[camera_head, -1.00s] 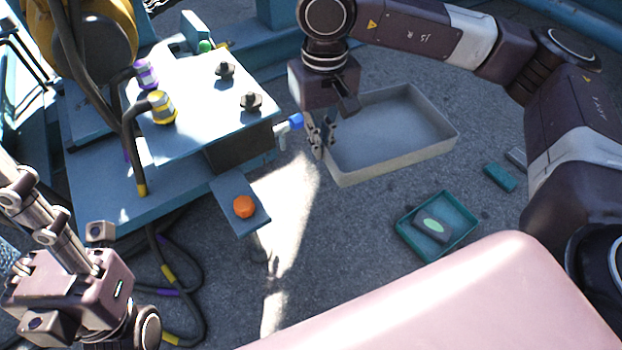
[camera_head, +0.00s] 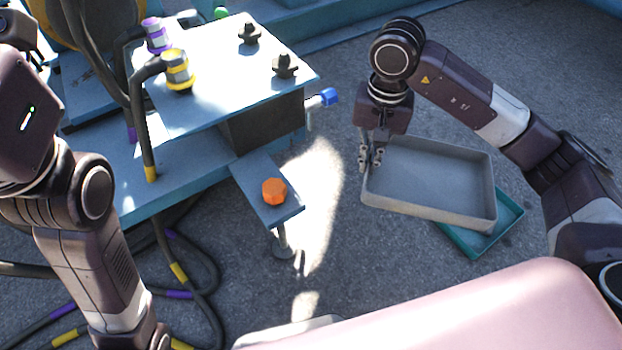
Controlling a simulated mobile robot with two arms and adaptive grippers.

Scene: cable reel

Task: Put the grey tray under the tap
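The grey tray (camera_head: 430,209) is a shallow rectangular box in the right half of the view, and it looks empty. My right gripper (camera_head: 371,160) is shut on its left wall near the corner. The tray covers part of a teal tray; its height above the ground is hard to tell. The tap (camera_head: 327,97) has a blue handle and sticks out from the dark side of the bench, up and left of the grey tray and apart from it. My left arm is at the left edge; its fingers do not show.
The teal tray (camera_head: 483,243) lies on the ground, partly hidden. A blue bench (camera_head: 225,80) carries hose fittings. A low ledge with an orange knob (camera_head: 274,191) juts out below the tap. Hoses lie at lower left. The sunlit ground below the tap is clear.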

